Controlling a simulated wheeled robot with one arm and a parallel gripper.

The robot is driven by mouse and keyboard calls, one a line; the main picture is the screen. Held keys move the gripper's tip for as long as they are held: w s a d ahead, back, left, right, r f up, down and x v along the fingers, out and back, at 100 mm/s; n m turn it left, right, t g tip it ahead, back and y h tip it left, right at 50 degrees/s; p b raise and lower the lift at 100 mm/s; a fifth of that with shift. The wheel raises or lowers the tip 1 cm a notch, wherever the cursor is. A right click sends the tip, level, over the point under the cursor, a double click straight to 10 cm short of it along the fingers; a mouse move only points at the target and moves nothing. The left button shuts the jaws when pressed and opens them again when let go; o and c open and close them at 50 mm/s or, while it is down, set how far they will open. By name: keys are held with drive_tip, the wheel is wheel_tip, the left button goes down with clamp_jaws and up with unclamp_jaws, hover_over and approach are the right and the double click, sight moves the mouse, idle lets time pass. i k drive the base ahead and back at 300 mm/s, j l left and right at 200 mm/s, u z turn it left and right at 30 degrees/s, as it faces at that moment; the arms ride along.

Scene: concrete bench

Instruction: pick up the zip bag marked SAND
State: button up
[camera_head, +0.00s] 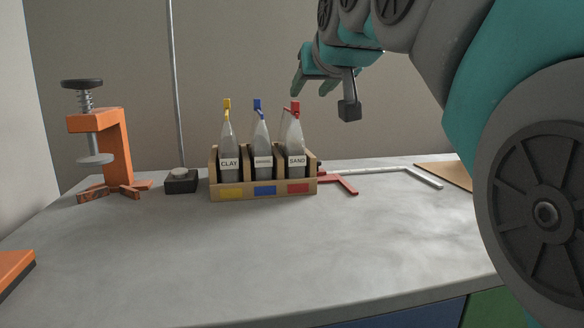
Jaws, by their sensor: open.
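The zip bag marked SAND (295,148) stands upright in the right compartment of a wooden rack (263,193), with a red clip (295,107) at its top and a red patch on the rack below it. The bag marked CLAY (228,150), with a yellow clip, stands in the left compartment. A bag with a blue clip (262,148) stands in the middle; its label is too small to read surely. My gripper (311,88) is open and appears empty, above the rack and close to the red clip in the picture. Its depth from the bag is unclear.
An orange clamp press (115,150) and a dark block (181,182) with a tall rod stand left of the rack. A red bracket (341,182) and a pale bar (385,170) lie to its right.

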sight(291, 146)
drive_tip(key=k+l, duration=0.15)
drive_tip(key=k, duration=0.25)
drive_tip(key=k+l, duration=0.1)
drive_tip(key=k, duration=0.35)
